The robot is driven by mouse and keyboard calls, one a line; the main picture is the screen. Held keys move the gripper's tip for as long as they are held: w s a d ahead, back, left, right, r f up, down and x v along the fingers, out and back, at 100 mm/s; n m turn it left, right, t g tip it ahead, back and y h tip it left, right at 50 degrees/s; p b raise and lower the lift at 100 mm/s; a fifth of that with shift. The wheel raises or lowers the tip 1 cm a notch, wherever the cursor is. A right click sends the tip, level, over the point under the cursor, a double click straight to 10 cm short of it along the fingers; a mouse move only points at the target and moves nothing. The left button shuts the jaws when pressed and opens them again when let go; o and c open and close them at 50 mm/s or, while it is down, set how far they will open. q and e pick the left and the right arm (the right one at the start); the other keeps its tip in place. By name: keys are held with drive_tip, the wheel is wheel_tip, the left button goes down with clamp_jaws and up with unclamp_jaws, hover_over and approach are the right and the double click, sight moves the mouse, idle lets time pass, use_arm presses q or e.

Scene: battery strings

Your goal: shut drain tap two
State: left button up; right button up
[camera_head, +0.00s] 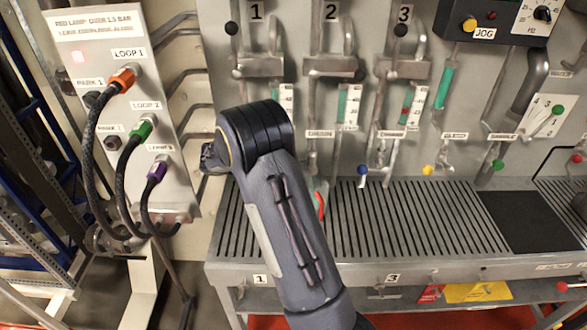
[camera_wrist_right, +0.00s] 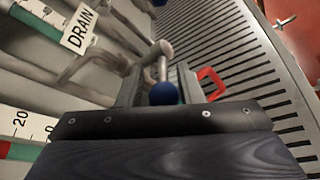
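The three columns are numbered, and a drain label (camera_head: 320,133) sits under column two. My right arm covers the area below that label in the head view, so drain tap two cannot be made out there. In the right wrist view a tap lever with a blue ball end (camera_wrist_right: 163,93) shows beside a DRAIN label (camera_wrist_right: 80,28). My right gripper (camera_wrist_right: 158,86) has its fingers apart on either side of the blue ball, with no clear contact. Another blue-ended lever (camera_head: 362,170) stands near column three. My left gripper is not in view.
A slotted grating (camera_head: 440,215) runs under the columns. A red loop (camera_wrist_right: 212,82) is close to the right finger in the wrist view. Hoses with orange, green and purple connectors (camera_head: 157,172) hang at the left. Yellow (camera_head: 428,170) and green (camera_head: 498,164) knobs are to the right.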

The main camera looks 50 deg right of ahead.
drive_tip(key=s+a+r+b, duration=0.1)
drive_tip(key=s+a+r, duration=0.7)
drive_tip(key=a+r, duration=0.3)
drive_tip(key=shift+s+r, duration=0.4)
drive_tip(key=shift+r, duration=0.15)
